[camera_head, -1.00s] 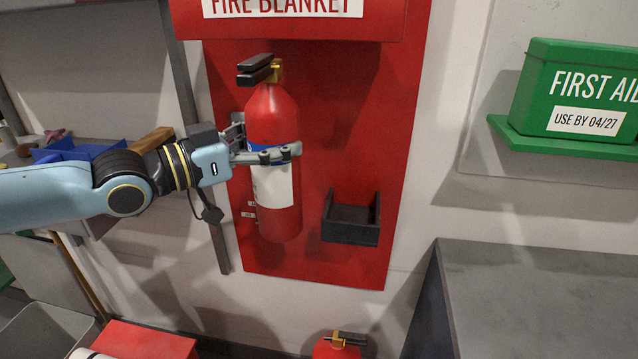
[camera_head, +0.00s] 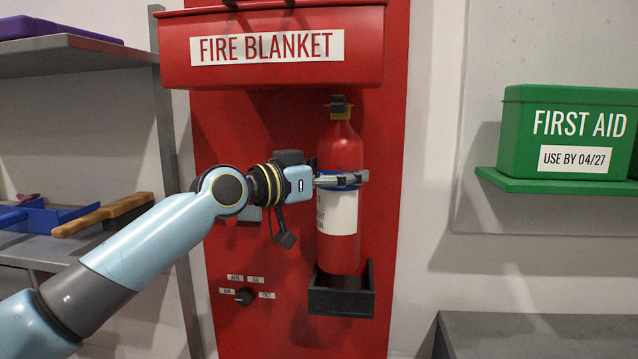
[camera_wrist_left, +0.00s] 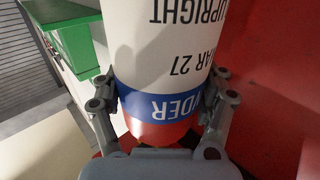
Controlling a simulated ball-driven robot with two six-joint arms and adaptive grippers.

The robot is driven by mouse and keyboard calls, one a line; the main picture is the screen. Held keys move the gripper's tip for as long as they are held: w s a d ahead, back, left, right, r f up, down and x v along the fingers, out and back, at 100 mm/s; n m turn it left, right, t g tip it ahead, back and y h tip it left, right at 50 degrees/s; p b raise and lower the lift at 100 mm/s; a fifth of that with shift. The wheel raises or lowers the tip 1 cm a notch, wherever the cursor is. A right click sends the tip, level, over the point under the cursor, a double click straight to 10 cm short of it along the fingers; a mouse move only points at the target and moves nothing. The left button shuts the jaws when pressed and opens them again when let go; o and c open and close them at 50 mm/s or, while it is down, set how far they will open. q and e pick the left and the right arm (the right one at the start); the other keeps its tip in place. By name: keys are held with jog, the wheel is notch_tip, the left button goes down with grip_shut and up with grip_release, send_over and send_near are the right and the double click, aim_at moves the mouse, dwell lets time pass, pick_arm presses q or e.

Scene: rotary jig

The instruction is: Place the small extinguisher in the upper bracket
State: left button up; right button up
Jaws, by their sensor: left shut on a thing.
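The small red extinguisher (camera_head: 341,240) is upright, with a white label and a blue band, in front of the red wall panel. My left gripper (camera_head: 345,180) is shut around its body at the blue band. In the left wrist view the gripper (camera_wrist_left: 163,100) has a finger on each side of the extinguisher (camera_wrist_left: 160,50), whose label appears upside down. The black bracket (camera_head: 341,303) is an open box on the panel. The extinguisher's base is at the bracket's mouth, between its side walls; I cannot tell whether it rests on the bracket's floor. My right gripper is not in view.
The red fire blanket box (camera_head: 365,45) juts out above the extinguisher. A small black knob (camera_head: 245,297) with labels is left of the bracket. A green first aid box (camera_head: 515,130) stands on a shelf to the right. Metal shelving (camera_head: 150,100) is at the left.

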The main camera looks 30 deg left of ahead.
aim_at(344, 210)
pick_arm(q)
jog(key=shift+w+d+r, duration=0.25)
jog(key=shift+w+r, duration=0.1)
jog(key=shift+w, duration=0.15)
jog(key=shift+w+f+b, duration=0.1)
jog(key=shift+f+b, duration=0.7)
jog(key=shift+f, duration=2.8)
jog(key=o, duration=1.3)
jog(key=shift+f, duration=0.3)
jog(key=o, duration=0.4)
jog(key=shift+o, duration=0.2)
